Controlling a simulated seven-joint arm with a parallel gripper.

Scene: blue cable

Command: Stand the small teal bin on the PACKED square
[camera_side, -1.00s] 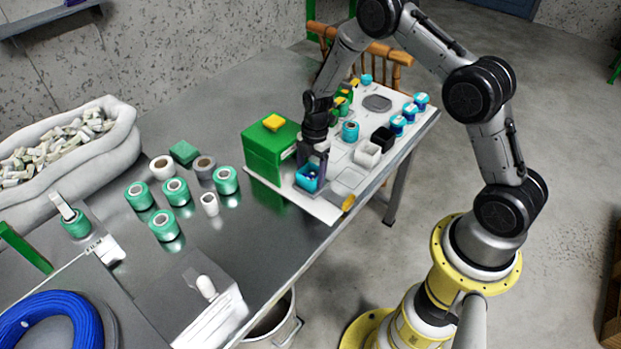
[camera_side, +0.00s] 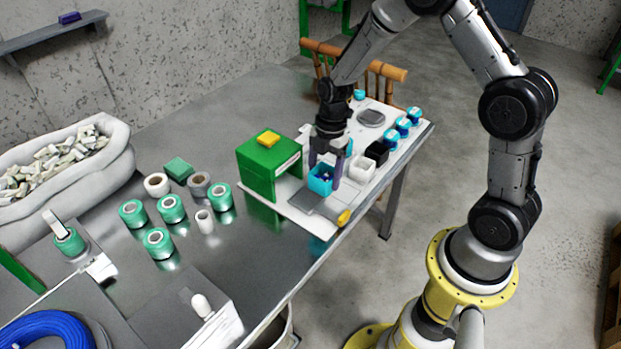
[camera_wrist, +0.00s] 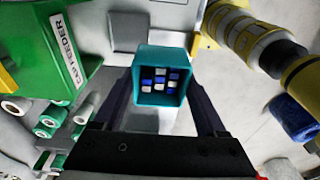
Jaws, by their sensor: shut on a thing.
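The small teal bin (camera_side: 320,179) is held between the fingers of my gripper (camera_side: 325,172) and seems to be above the white board, near the green box. In the wrist view the bin (camera_wrist: 161,53) sits between the two dark fingers of my gripper (camera_wrist: 158,95), its open top facing the camera, with several blue and white pieces inside. Grey square patches (camera_side: 308,200) lie on the board just in front of the bin in the side view. No PACKED lettering is readable, so I cannot tell which patch is the PACKED square.
The green cap feeder box (camera_side: 268,168) stands close left of the bin. White (camera_side: 362,168) and black (camera_side: 377,152) bins stand to its right. Several green spools (camera_side: 171,208) stand further left.

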